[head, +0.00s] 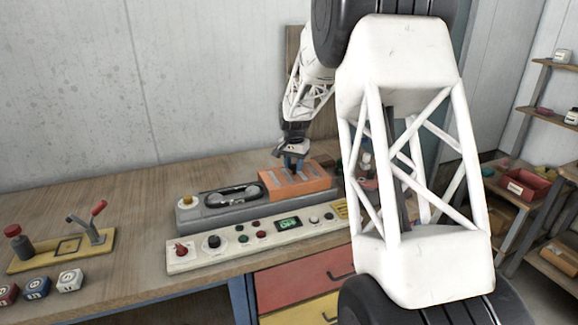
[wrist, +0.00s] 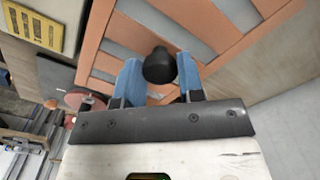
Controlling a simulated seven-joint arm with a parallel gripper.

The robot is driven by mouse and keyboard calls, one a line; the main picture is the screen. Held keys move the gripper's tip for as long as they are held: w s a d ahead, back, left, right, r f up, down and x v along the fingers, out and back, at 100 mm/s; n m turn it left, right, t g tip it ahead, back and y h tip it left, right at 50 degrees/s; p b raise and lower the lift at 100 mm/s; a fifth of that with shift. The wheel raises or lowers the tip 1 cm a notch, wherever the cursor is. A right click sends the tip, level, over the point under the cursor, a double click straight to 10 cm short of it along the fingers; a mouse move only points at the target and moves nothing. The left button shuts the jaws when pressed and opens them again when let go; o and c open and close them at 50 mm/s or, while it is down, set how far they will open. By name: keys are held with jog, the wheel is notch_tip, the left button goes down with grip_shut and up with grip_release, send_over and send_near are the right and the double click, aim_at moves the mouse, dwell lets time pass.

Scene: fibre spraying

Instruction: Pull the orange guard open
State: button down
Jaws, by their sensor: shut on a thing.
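The orange guard (head: 297,181) is a slatted box-like cover at the right end of a grey machine (head: 218,213) on the workbench. In the wrist view the guard's orange bars (wrist: 110,60) fill the upper middle, with grey surface between them. My gripper (head: 292,160) is at the guard's top in the head view. In the wrist view my gripper (wrist: 160,80) has its blue fingers on both sides of a black round knob (wrist: 159,65) and is shut on it. The knob is hidden in the head view.
A cream control panel (head: 260,238) with buttons and a green display (head: 288,224) lies in front of the machine. A lever board (head: 62,250) and several numbered blocks (head: 38,288) are at the left. A red bin (head: 524,187) stands on shelving at the right. The bench's back left is clear.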

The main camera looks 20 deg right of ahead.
jog(key=c, duration=0.7)
grip_release()
jog(key=shift+c, duration=0.2)
jog(key=shift+r, duration=0.1)
jog(key=shift+r, duration=3.75)
jog(key=shift+a+r, duration=0.1)
